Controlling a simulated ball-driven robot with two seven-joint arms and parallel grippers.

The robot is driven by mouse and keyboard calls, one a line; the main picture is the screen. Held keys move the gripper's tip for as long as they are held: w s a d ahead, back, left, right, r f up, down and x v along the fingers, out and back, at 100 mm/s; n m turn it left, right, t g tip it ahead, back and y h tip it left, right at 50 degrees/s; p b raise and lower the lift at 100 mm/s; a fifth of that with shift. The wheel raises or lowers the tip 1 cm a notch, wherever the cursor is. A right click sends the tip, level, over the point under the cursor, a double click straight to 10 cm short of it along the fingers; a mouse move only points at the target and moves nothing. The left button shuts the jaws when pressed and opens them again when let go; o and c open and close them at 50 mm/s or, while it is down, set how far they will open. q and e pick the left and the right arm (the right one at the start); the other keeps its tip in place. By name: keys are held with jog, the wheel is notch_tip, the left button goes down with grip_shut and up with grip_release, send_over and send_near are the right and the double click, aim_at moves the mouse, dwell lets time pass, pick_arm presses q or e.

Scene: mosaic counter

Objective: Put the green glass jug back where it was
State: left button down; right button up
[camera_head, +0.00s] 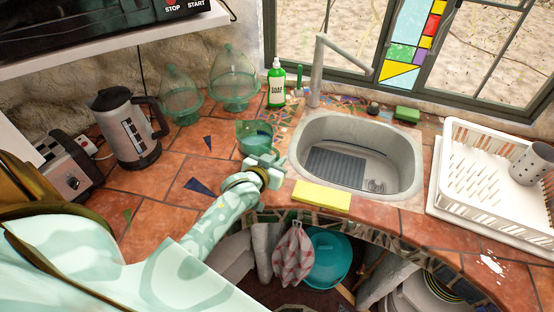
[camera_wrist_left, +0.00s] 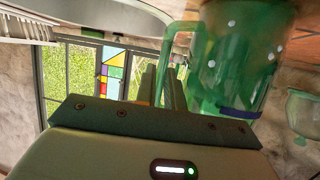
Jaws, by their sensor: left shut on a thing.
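The green glass jug (camera_head: 254,135) is upright, or nearly so, at the left of the sink in the head view. My left gripper (camera_head: 267,162) is at its near side and covers its lower part. In the left wrist view the jug (camera_wrist_left: 238,62) fills the upper right, with its green handle reaching to the fingers (camera_wrist_left: 163,88). The left gripper is shut on the jug, apparently at the handle. I cannot tell whether its base touches the counter. My right gripper is not in view.
Two green glass domes (camera_head: 233,82) and a green soap bottle (camera_head: 276,86) stand behind. A kettle (camera_head: 123,128) and toaster (camera_head: 66,172) are left. The sink (camera_head: 404,150), yellow sponge (camera_head: 321,196) and white dish rack (camera_head: 480,202) lie right. Tiles left of the jug are mostly clear.

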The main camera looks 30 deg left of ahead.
pick_arm(q)
jog(key=shift+w, duration=0.1)
jog(key=c, duration=1.5)
grip_release()
jog(key=shift+r, duration=0.1)
jog(key=p+v, duration=0.2)
jog(key=v, duration=1)
